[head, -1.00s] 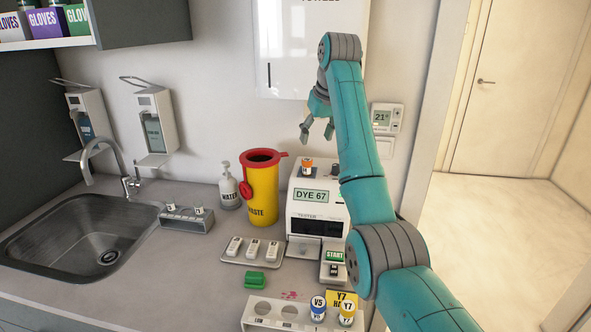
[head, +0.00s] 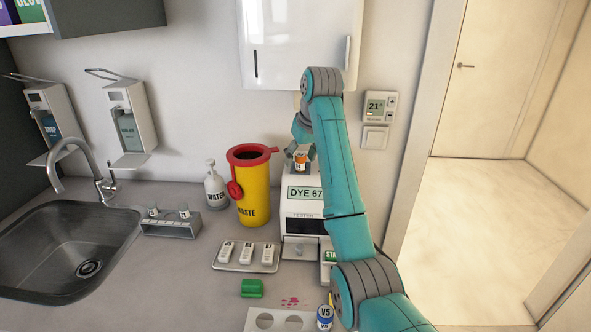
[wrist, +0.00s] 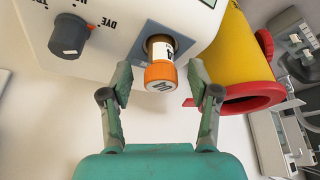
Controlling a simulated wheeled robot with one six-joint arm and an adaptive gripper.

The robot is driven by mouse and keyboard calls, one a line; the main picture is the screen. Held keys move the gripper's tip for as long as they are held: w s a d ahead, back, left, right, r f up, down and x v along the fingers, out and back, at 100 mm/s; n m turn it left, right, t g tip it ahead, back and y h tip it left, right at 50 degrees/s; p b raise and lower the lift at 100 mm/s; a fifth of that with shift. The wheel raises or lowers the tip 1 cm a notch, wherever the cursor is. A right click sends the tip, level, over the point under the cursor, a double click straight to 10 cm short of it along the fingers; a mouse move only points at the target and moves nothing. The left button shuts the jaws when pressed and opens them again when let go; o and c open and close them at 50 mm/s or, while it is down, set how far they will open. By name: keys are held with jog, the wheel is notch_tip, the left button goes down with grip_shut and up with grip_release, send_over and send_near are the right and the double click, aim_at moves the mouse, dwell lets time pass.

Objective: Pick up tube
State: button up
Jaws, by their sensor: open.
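A tube with an orange cap (head: 301,157) and a white label stands in a socket on top of the white tester (head: 296,225). In the wrist view the orange-capped tube (wrist: 160,75) lies between my gripper's two fingers, and the tester (wrist: 100,15) fills the upper left. My gripper (wrist: 160,85) is open, with a finger on each side of the tube and gaps visible. In the head view my gripper (head: 301,149) is right at the tube, partly hidden by my arm. A blue-capped tube marked V5 (head: 325,318) stands in the front rack (head: 255,320).
A yellow waste bin with a red rim (head: 253,190) stands left of the tester. A water bottle (head: 215,187), a tray with several white pieces (head: 220,262) and a green block (head: 252,288) are on the counter. A wall cabinet (head: 297,45) hangs above.

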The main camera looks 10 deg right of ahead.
jog(key=shift+f, duration=0.1)
jog(key=c, duration=1.2)
jog(key=shift+o, duration=0.2)
